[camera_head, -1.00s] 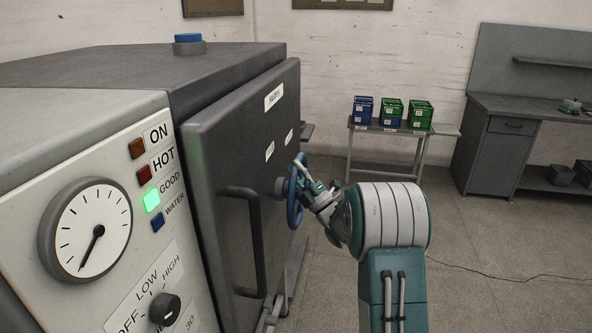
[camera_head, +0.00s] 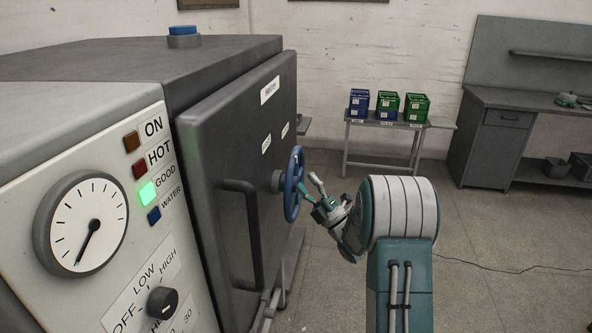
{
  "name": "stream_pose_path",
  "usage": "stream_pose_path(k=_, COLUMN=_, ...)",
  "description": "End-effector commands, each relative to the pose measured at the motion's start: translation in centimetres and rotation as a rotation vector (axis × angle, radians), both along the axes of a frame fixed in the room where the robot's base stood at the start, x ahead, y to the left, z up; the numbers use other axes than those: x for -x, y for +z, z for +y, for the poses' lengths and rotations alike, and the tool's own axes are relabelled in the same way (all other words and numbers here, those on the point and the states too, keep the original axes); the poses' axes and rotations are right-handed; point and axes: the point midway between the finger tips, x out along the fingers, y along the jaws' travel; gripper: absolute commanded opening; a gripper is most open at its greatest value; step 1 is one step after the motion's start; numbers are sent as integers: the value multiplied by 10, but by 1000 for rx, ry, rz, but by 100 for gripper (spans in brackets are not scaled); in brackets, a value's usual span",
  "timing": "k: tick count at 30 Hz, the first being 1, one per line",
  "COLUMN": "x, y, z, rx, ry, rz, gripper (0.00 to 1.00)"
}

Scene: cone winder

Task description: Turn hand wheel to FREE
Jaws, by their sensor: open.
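The blue hand wheel (camera_head: 293,184) is mounted on the dark grey door (camera_head: 232,150) of the machine, seen nearly edge-on. White labels (camera_head: 266,144) are on the door near the wheel, but their wording is too small to read. My gripper (camera_head: 308,186) is just right of the wheel, its fingers spread open and pointing toward it. A small gap shows between the fingers and the rim, and the gripper holds nothing.
A black door handle (camera_head: 241,235) stands out left of the wheel. The control panel (camera_head: 110,210) has a dial and a lit green GOOD lamp. A small table (camera_head: 385,127) with blue and green crates stands behind. A grey workbench (camera_head: 500,120) is at the right. The floor between is clear.

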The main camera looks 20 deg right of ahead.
Motion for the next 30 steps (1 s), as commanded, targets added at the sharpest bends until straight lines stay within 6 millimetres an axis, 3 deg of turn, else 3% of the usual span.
stream_pose_path(k=4, x=21, y=-19, z=-11, rx=-3, ry=-1, rz=5, gripper=62)
stream_pose_path(k=10, x=36, y=-32, z=-18, rx=-1, ry=1, rz=3, gripper=62)
stream_pose_path(k=30, x=38, y=-33, z=-19, rx=0, ry=1, rz=1, gripper=62)
